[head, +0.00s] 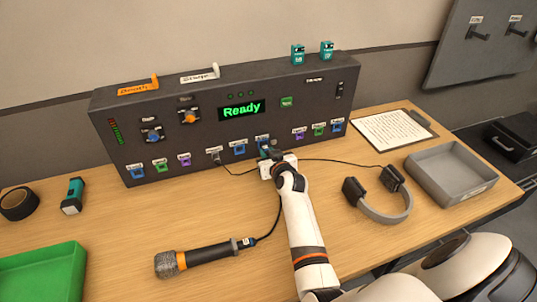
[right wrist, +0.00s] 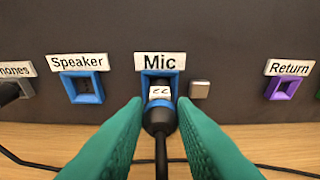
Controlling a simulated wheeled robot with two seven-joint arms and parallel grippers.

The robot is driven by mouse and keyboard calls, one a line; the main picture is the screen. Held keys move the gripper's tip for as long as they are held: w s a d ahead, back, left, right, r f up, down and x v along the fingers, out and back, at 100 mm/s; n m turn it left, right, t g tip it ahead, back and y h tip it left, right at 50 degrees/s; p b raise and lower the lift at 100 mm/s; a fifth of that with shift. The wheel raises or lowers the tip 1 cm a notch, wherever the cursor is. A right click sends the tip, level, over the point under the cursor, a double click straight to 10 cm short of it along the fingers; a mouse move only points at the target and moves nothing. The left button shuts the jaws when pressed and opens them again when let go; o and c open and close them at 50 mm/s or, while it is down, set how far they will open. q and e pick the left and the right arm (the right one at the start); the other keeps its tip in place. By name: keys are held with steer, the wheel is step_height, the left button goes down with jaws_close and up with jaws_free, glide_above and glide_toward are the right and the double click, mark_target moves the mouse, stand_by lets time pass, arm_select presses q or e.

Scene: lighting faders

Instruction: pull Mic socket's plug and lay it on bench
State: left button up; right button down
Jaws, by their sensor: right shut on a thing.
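The Mic socket has a blue frame (right wrist: 149,77) under a white "Mic" label (right wrist: 160,62); in the head view it is mostly behind my gripper. A black plug (right wrist: 160,118) with a white tag has its front end at the socket opening; how deep it sits I cannot tell. My right gripper (right wrist: 160,125), with green fingers, is shut on the plug from both sides. It shows in the head view (head: 270,154) right at the panel front. The plug's cable (right wrist: 161,158) hangs straight down. The wooden bench (head: 225,202) lies below. My left gripper is not in view.
The dark panel (head: 208,118) reads "Ready". A small square button (right wrist: 200,89) is right of the Mic socket; Speaker (right wrist: 83,88) and Return (right wrist: 284,88) sockets flank it. A microphone (head: 205,255), headphones (head: 380,200) and grey tray (head: 452,172) lie on the bench.

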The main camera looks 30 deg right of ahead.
steer(key=shift+f, duration=0.1)
steer(key=shift+s+a+p, duration=0.15)
steer(key=shift+s+p, duration=0.45)
steer(key=shift+s, duration=0.2)
steer(key=shift+s+a+p, duration=0.2)
steer(key=shift+s+p, duration=0.2)
steer(key=shift+s, duration=0.35)
steer(key=shift+s+a+p, duration=0.2)
steer(key=shift+s+p, duration=0.2)
steer(key=shift+s, duration=0.35)
